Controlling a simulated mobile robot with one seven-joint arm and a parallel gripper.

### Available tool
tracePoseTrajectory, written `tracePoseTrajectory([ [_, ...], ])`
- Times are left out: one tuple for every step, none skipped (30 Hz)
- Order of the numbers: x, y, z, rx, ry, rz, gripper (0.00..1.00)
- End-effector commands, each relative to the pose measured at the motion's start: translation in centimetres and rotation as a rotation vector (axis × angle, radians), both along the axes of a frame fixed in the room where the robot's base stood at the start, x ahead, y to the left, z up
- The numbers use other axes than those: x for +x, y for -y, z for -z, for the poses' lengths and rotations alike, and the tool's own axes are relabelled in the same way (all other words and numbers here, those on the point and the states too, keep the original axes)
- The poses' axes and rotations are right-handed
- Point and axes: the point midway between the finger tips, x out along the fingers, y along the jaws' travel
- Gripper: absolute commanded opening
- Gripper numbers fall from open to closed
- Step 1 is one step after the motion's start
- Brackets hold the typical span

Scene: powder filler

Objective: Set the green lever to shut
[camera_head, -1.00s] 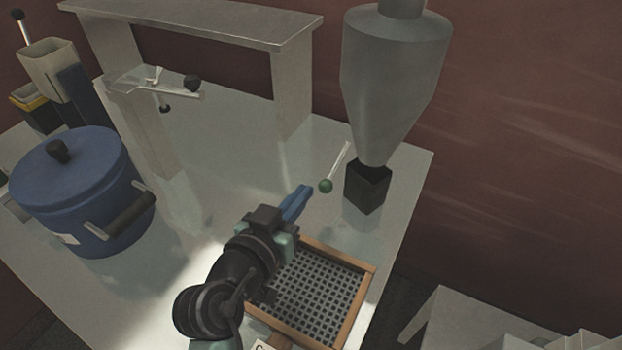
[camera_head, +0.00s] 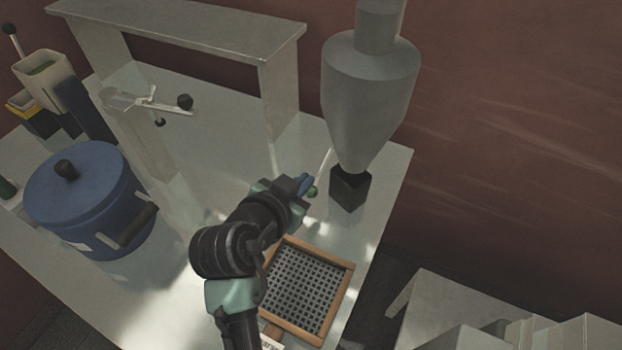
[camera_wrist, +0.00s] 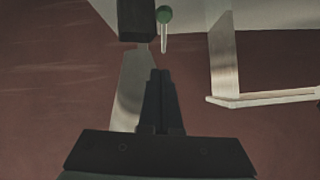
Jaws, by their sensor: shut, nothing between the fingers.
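The green lever is a thin pale rod with a green ball knob (camera_head: 312,191), at the black block (camera_head: 350,188) under the grey hopper (camera_head: 368,105).
A wood-framed grid tray (camera_head: 345,290) lies below my arm. A blue lidded pot (camera_head: 85,190) stands at the left.

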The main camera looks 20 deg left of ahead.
Motion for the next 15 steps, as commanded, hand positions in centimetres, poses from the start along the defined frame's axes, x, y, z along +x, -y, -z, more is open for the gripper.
tracePoseTrajectory([
  [0.8,0.2,0.3,-0.002,-0.001,0.002,0.00],
  [1.3,0.3,0.6,-0.002,-0.002,0.002,0.00],
  [1.9,0.3,1.0,-0.001,-0.001,0.002,0.00],
  [2.4,0.4,1.3,-0.001,-0.001,0.002,0.00],
  [2.8,0.4,1.5,-0.001,-0.001,0.002,0.00],
  [3.4,0.6,1.9,-0.001,-0.001,0.002,0.00],
  [3.9,0.6,2.1,-0.001,-0.001,0.002,0.00],
  [4.3,0.7,2.4,-0.001,-0.001,0.002,0.00],
  [4.8,0.8,2.8,-0.002,-0.001,0.001,0.00],
  [5.2,0.8,3.0,-0.002,-0.001,0.001,0.00],
  [5.6,0.9,3.2,-0.001,0.001,0.001,0.00],
  [6.1,0.9,3.5,0.000,0.000,0.001,0.00],
  [6.0,0.8,4.0,-0.001,-0.003,-0.001,0.00],
  [5.7,0.6,4.6,-0.003,-0.006,-0.002,0.00],
  [5.5,0.5,5.2,-0.002,-0.004,-0.001,0.00],
])
